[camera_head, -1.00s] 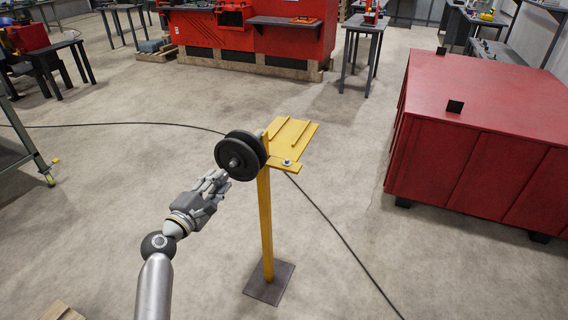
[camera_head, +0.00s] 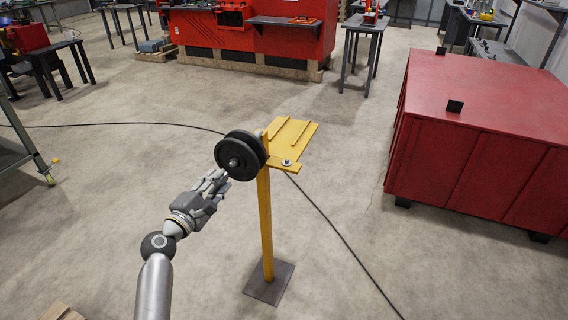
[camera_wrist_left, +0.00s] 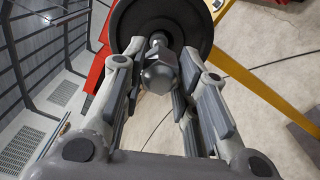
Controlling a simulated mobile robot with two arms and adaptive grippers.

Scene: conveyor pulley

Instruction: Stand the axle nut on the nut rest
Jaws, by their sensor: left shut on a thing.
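My left gripper (camera_head: 218,181) is just in front of and below the black pulley (camera_head: 240,156) on the yellow stand. It is shut on the axle nut, a grey hexagonal piece (camera_wrist_left: 160,77) between the fingers in the left wrist view. The nut is too small to make out in the head view. The axle end (camera_head: 233,162) shows at the middle of the pulley; in the wrist view it lies just beyond the nut, and I cannot tell whether they touch. A yellow side tab (camera_head: 275,164), perhaps the nut rest, carries a small silver piece (camera_head: 287,162). My right gripper is out of view.
The stand has a yellow ribbed tray (camera_head: 300,131), a post (camera_head: 266,225) and a dark floor plate (camera_head: 269,283). A large red crate (camera_head: 480,120) stands at the right. A black cable crosses the floor. The floor around the stand is otherwise clear.

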